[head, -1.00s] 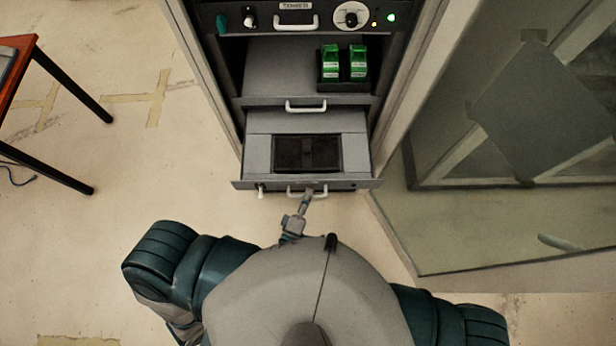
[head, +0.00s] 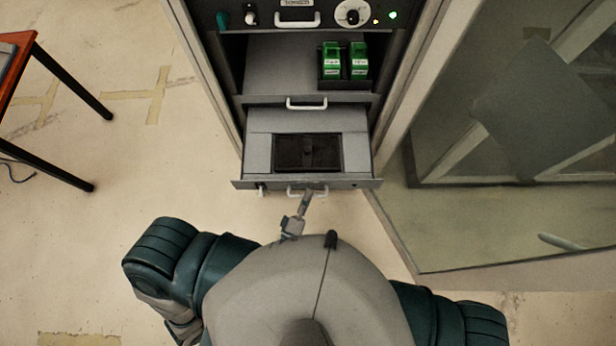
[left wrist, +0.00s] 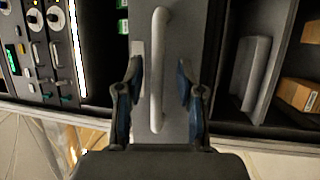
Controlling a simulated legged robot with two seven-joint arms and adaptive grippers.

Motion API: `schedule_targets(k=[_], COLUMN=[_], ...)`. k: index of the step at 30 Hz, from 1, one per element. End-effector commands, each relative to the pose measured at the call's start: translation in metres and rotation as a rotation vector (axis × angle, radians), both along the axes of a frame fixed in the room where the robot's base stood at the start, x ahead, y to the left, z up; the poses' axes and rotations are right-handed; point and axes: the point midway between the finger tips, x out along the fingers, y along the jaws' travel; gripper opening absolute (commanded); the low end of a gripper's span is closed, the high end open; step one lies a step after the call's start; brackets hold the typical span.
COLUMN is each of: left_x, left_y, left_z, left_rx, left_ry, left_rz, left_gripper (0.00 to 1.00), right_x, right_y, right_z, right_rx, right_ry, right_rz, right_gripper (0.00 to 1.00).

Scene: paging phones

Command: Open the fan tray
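The fan tray (head: 258,158) is the lowest visible drawer in the rack. It stands pulled out toward me, with a dark rectangular panel (head: 307,154) in its top. Its white handle (head: 294,192) is on the front face and also shows as a long bar in the left wrist view (left wrist: 158,70). My left gripper (head: 307,195) is at this handle. In the left wrist view its two fingers (left wrist: 158,95) are apart, one on each side of the handle, with visible gaps. My right gripper is not in view.
Above the tray is a shelf front with a white handle (head: 306,104) and green blocks (head: 344,61). A control panel (head: 270,17) is higher up. A glazed panel (head: 530,150) stands at right, a table (head: 18,62) at left.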

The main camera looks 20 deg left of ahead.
Motion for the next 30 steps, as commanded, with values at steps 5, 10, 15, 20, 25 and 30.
schedule_targets(k=[5,10,15,20,25,30], left_x=[-0.030,-0.056,-0.068,-0.069,-0.069,-0.068], left_y=[0.003,0.007,0.009,0.009,0.009,0.009], left_z=[-0.007,-0.013,-0.015,-0.015,-0.015,-0.014], left_rx=[0.001,0.002,0.002,0.002,0.002,0.002], left_ry=[0.007,0.007,0.005,0.004,0.004,0.004], left_rz=[-0.002,-0.002,-0.001,-0.001,-0.001,-0.001], left_gripper=[0.37,0.37,0.37,0.37,0.37,0.37], right_x=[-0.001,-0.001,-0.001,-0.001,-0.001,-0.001], right_y=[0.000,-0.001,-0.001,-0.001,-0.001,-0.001], right_z=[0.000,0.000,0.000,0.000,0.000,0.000], right_rx=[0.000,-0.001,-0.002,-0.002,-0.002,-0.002], right_ry=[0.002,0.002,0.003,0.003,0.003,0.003], right_rz=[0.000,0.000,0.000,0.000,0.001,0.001], right_gripper=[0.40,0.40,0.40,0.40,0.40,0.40])
